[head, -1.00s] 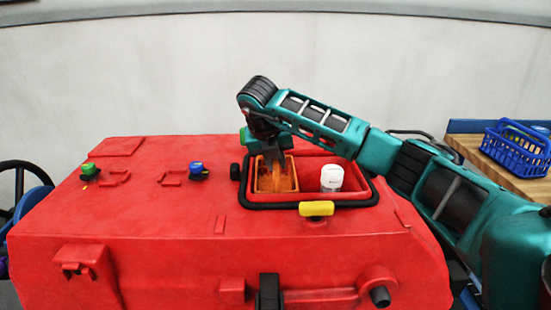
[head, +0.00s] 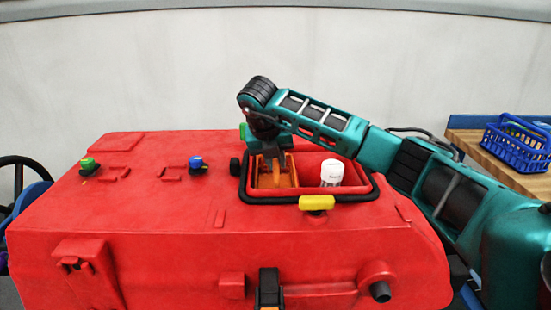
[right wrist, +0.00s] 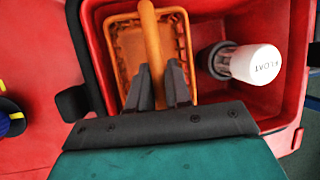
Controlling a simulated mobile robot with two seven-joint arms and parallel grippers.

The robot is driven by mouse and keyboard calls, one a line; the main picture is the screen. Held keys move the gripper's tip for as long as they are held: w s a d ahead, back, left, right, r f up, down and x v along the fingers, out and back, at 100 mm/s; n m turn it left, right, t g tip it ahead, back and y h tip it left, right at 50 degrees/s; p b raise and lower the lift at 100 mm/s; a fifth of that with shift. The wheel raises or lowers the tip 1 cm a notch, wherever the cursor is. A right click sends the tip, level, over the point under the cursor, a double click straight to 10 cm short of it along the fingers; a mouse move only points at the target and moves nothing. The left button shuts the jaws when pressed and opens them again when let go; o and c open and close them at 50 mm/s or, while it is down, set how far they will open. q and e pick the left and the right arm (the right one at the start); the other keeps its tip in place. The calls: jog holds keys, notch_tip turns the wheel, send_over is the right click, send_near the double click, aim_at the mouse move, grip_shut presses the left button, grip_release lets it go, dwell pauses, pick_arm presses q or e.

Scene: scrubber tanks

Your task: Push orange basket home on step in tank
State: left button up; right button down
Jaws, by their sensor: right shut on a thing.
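The orange basket (head: 291,173) is in the left part of the red tank opening (head: 342,191). My right gripper (head: 272,160) reaches down into the basket from above. In the right wrist view its two fingers (right wrist: 158,78) are on either side of the handle and shut on it. The step under the basket is hidden. My left gripper is in neither view.
A white float (head: 332,173) stands in the tank to the right of the basket. Green (head: 88,165) and blue (head: 196,166) knobs sit left. A blue crate (head: 515,143) stands on a wooden bench at right.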

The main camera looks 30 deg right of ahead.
jog(key=shift+f, duration=0.1)
jog(key=shift+f+b, duration=0.35)
jog(key=shift+f, duration=0.25)
jog(key=shift+f, duration=0.45)
jog(key=shift+f+b, duration=0.4)
jog(key=shift+f, duration=0.05)
dwell(0.5)
jog(key=shift+r, duration=0.2)
dwell(0.5)
